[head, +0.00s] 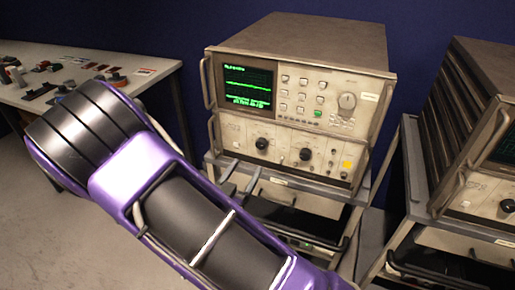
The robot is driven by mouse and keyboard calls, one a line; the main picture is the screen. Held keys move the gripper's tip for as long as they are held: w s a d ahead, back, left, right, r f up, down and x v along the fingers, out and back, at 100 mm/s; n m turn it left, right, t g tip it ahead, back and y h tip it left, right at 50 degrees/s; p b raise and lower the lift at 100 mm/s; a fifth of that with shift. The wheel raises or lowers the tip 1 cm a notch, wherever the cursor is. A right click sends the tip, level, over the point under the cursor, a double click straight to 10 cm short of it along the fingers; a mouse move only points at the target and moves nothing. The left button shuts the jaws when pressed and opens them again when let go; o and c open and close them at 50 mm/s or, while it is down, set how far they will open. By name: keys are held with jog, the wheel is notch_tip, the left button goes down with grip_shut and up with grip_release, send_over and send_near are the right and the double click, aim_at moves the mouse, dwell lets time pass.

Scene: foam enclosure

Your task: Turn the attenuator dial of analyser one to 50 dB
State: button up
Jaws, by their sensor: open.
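An analyser (300,52) with a lit green screen (249,87) stands on a cart in the middle of the head view. Its lower panel carries two black dials, a left one (262,143) and a right one (305,154). A large grey knob (347,101) is on the upper panel. The labels and dial markings are too small to read, so I cannot tell which dial is the attenuator or its setting. My gripper (248,164) shows as two grey fingers, apart and empty, below and in front of the lower panel. My purple arm hides the rest of it.
A second analyser (470,185) stands on another cart at the right. Metal handles stick out at the analysers' front edges. A white table (60,80) with small parts is at the back left. Grey floor (60,235) is free at lower left.

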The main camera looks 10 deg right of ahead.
aim_at(260, 145)
jog(key=x, duration=0.9)
jog(key=shift+w+d, duration=0.15)
jog(key=shift+w, duration=0.2)
jog(key=shift+c, duration=0.4)
grip_shut()
